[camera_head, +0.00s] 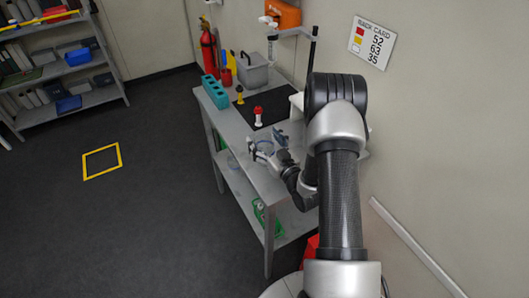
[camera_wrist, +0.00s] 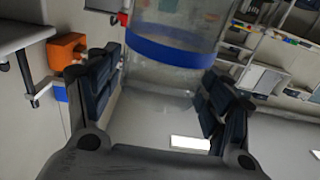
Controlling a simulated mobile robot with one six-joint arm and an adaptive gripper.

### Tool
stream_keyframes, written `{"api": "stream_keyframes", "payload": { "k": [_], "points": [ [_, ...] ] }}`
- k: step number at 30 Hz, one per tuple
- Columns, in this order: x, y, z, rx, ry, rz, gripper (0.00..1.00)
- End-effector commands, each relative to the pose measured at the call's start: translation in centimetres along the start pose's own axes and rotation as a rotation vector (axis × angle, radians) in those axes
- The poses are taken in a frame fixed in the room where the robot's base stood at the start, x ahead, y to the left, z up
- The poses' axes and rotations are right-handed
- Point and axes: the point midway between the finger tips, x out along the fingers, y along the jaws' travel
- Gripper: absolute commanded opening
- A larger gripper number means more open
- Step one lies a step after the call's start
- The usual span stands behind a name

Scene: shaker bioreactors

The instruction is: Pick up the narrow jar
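A clear jar with a blue band (camera_wrist: 175,52) shows at the top middle of the wrist view, its upper part cut off by the frame. In the head view a small clear and bluish shape, probably this jar (camera_head: 265,147), is at the near part of the grey table. My gripper (camera_wrist: 160,75) has its fingers spread, one on each side of the jar. I cannot tell whether the pads touch it. In the head view my gripper (camera_head: 267,146) is over the table, partly hidden by my arm.
On the grey table (camera_head: 232,128) stand a red and white bottle (camera_head: 258,117), a small yellow and black bottle (camera_head: 240,95), a teal rack (camera_head: 216,92) and a grey bin (camera_head: 253,70).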

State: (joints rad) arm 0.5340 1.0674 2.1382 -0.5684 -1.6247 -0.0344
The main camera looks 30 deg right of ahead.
Motion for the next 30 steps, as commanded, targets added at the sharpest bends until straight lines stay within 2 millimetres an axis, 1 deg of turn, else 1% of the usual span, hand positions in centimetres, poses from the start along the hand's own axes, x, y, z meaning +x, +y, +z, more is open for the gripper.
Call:
{"api": "stream_keyframes", "payload": {
  "k": [1, 2, 24, 25, 30],
  "points": [
    [-0.01, 0.0, 0.0, 0.0, 0.0, 0.0, 0.66],
    [-0.01, 0.0, 0.0, 0.0, 0.0, 0.0, 0.64],
    [-0.01, 0.0, -0.02, 0.0, 0.001, 0.0, 0.15],
    [-0.01, 0.0, -0.02, 0.0, 0.001, 0.0, 0.13],
    [-0.01, 0.0, -0.15, 0.0, 0.001, 0.0, 0.13]
  ]
}}
